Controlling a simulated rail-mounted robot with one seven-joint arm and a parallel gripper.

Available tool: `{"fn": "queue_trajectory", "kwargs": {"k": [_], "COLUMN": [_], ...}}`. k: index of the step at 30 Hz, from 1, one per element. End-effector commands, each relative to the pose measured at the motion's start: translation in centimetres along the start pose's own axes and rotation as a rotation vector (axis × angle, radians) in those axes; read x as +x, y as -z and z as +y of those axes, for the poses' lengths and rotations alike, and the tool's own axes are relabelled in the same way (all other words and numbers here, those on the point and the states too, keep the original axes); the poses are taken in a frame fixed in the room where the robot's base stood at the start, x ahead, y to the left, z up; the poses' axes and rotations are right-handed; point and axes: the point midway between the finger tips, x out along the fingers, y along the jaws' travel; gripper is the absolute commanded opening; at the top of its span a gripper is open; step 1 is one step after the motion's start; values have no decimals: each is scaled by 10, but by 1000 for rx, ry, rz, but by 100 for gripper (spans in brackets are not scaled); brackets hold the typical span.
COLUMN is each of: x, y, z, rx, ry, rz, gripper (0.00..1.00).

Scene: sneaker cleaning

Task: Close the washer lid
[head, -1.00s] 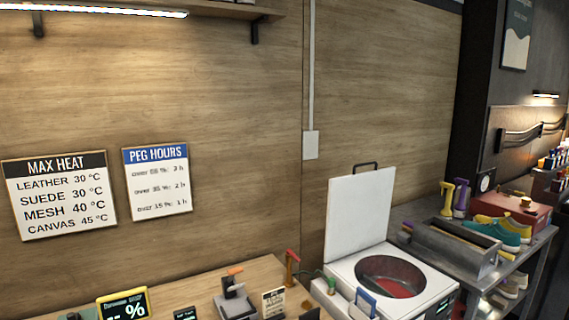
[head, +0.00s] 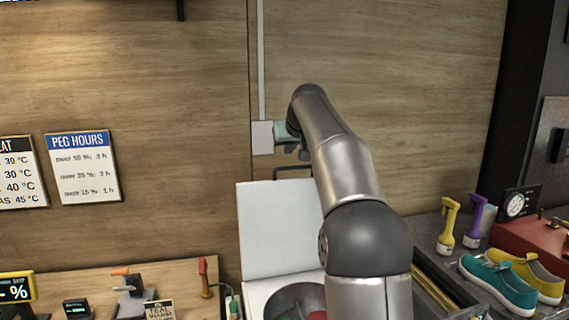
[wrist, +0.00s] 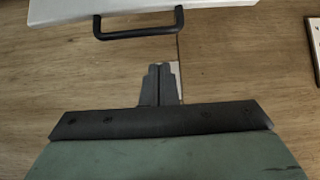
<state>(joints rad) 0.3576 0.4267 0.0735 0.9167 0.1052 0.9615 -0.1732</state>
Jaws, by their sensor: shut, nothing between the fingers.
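The washer is a white box with a round drum opening holding something red (head: 317,315). Its white lid (head: 262,225) stands upright, open, against the wood wall side, with a dark handle (head: 282,169) on its top edge. My arm hides the lid's right part and much of the washer. My gripper (head: 304,153) is above the lid, close to the handle. In the wrist view, my gripper's fingers (wrist: 160,72) are together and empty. The handle (wrist: 140,33) and the lid edge (wrist: 80,8) lie beyond the fingertips, with a gap to the handle.
The wood wall (head: 420,80) with a light switch box (head: 262,138) is behind the lid. To the right are a teal sneaker (head: 495,285), a yellow bottle (head: 448,225) and a purple bottle (head: 475,222). At left, a wooden counter (head: 190,262) holds small tools and signs.

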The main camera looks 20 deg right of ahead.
Motion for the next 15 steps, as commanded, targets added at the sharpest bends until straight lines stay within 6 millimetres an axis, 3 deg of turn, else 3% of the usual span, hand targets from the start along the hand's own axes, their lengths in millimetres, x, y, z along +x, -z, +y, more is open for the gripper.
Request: {"fn": "queue_trajectory", "kwargs": {"k": [3,8,15], "x": [3,15,60], "y": [15,19,21], "z": [10,13,13], "rx": [3,4,3], "ry": [-5,-7,-7], "rz": [34,40,38], "gripper": [0,0,0]}}
